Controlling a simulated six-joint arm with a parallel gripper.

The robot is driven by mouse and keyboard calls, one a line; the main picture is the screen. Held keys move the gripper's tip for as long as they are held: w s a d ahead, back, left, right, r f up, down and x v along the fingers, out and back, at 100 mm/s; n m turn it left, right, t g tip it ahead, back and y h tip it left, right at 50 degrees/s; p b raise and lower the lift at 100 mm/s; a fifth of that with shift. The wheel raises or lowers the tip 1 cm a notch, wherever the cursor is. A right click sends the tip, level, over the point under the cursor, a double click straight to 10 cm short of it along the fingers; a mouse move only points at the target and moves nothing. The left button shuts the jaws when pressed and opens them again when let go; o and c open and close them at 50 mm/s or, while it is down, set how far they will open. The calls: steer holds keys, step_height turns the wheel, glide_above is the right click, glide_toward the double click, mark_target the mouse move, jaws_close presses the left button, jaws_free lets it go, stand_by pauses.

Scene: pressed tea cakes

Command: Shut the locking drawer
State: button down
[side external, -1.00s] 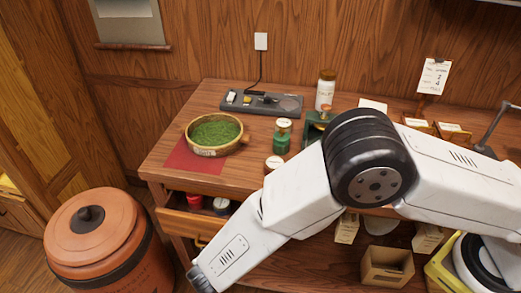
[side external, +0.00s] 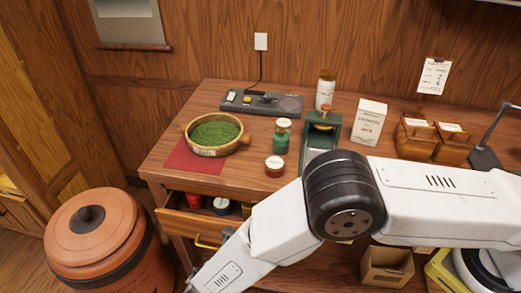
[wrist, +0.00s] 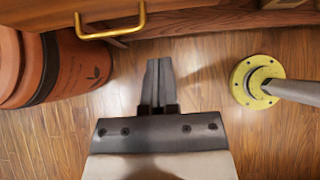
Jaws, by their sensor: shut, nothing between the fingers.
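The locking drawer (side external: 186,222) stands pulled out under the left end of the workbench, with several jars and tins inside. Its brass handle (side external: 205,243) is on its front, partly hidden by my arm in the side view. In the wrist view the handle (wrist: 111,21) and a strip of the wooden drawer front (wrist: 70,14) show at the top left. My gripper (wrist: 159,62) is shut and empty, above the floor, apart from the handle and below and right of it in the wrist view. In the side view the gripper is out of frame.
A terracotta bin (side external: 105,240) with a dark-knobbed lid stands left of the drawer; it also shows in the wrist view (wrist: 22,65). A yellow round flange with a post (wrist: 257,82) stands on the floor at right. The bench top (side external: 235,180) holds a green-filled sieve (side external: 215,133) and jars.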

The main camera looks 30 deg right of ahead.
steer(key=w+d+f, duration=0.4)
steer(key=w+d, duration=0.1)
steer(key=shift+w+d, duration=0.4)
steer(key=shift+w+d, duration=1.65)
steer(key=shift+a, duration=0.1)
